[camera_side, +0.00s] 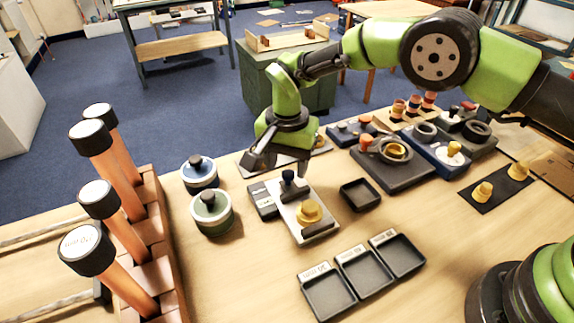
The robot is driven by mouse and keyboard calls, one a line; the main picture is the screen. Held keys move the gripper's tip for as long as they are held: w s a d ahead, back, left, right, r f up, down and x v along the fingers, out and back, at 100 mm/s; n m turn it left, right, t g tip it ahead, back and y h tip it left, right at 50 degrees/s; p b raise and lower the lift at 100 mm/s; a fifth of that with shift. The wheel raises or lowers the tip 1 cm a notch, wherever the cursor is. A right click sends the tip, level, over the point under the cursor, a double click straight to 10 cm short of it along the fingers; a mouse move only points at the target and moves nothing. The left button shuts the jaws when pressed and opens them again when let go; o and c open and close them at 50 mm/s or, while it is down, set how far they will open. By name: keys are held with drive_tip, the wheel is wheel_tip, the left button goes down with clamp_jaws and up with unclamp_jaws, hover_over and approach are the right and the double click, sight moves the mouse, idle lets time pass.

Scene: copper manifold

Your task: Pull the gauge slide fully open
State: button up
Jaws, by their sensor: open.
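A gauge-like unit stands on the bench in the middle. It has a light plate (318,231) with a yellow stepped knob (308,212) and a dark bar at its front end. A dark blue knob (289,184) stands at its far end. A dark grey block (263,201) sits against its left side. Which part is the slide, and how far it is out, I cannot tell. My gripper (278,167) is open and empty, pointing down above the far end of the unit, close to the dark blue knob. Contact with the knob is not clear.
Two round lidded pots (212,213) stand to the left, near tall copper pipes (125,240) with black caps. A small black tray (360,195) lies to the right. Several labelled trays (365,272) lie in front. Fixtures with a ring (394,152) crowd the back right.

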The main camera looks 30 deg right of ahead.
wheel_tip(320, 180, up, 9)
drive_tip(key=shift+f, duration=0.2)
idle(0.3)
wheel_tip(320, 180, up, 11)
drive_tip(key=n+t+y, duration=0.1)
drive_tip(key=t, duration=0.1)
hover_over(287, 171)
drive_tip(key=s+d, duration=0.3)
drive_tip(key=d, duration=0.2)
drive_tip(key=s+d+r+n+t, duration=0.1)
drive_tip(key=s+d+r+n, duration=0.1)
drive_tip(key=s+d+r, duration=0.4)
drive_tip(key=s+d+n+t, duration=0.1)
drive_tip(key=s+d+t, duration=0.1)
drive_tip(key=s, duration=0.6)
drive_tip(key=s+d+n+t+y, duration=0.1)
drive_tip(key=s+d+t, duration=0.1)
drive_tip(key=s, duration=0.6)
drive_tip(key=shift+s+d+r, duration=0.25)
drive_tip(key=shift+d+r, duration=0.15)
